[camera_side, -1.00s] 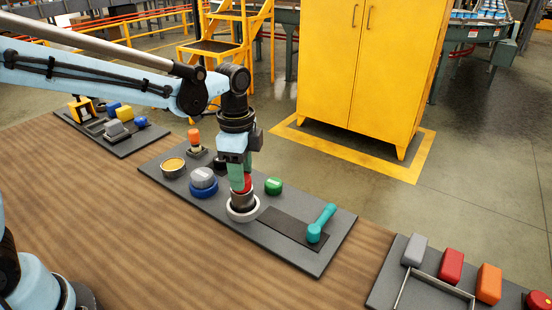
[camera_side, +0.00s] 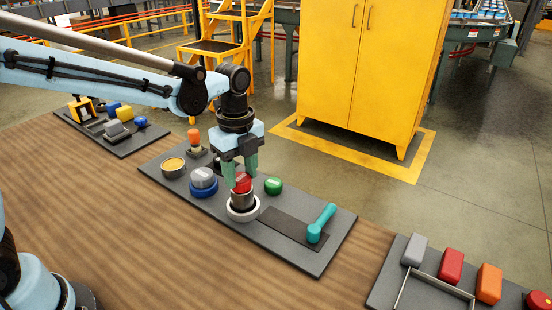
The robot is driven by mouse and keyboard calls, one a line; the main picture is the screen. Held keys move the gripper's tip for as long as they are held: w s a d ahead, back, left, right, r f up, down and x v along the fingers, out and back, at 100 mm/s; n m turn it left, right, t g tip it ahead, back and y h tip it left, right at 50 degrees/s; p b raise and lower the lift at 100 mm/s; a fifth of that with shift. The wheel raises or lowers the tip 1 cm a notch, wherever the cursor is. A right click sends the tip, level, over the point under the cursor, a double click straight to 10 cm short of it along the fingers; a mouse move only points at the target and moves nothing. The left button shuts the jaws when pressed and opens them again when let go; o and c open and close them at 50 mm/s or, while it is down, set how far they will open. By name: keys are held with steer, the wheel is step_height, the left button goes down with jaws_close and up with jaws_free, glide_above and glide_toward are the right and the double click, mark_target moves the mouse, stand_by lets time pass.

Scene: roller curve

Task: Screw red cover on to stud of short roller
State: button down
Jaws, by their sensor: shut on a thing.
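The red cover (camera_side: 243,183) sits at the top of a dark, short roller (camera_side: 243,201) that stands upright in a white ring base (camera_side: 242,214) on the middle board. My gripper (camera_side: 241,176) points straight down, its green fingers on both sides of the red cover and shut on it. The stud is hidden under the cover. How far the cover is seated on it cannot be told.
On the same dark board (camera_side: 320,262) are a green cap (camera_side: 273,186), a grey-and-blue round piece (camera_side: 203,181), a yellow-topped round piece (camera_side: 173,166), an orange-topped piece (camera_side: 194,136) and a teal handle (camera_side: 321,223). Other boards stand at far left and front right.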

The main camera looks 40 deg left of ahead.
steer(key=m, duration=0.4)
steer(key=shift+w+a, duration=0.25)
steer(key=shift+w, duration=0.05)
steer(key=m, duration=0.3)
steer(key=shift+d, duration=0.15)
steer(key=shift+s, duration=0.1)
steer(key=shift+m, duration=0.5)
steer(key=shift+c, duration=2.4)
jaws_free()
steer(key=shift+c, duration=0.5)
steer(key=shift+r, duration=0.1)
steer(key=shift+r, duration=2.9)
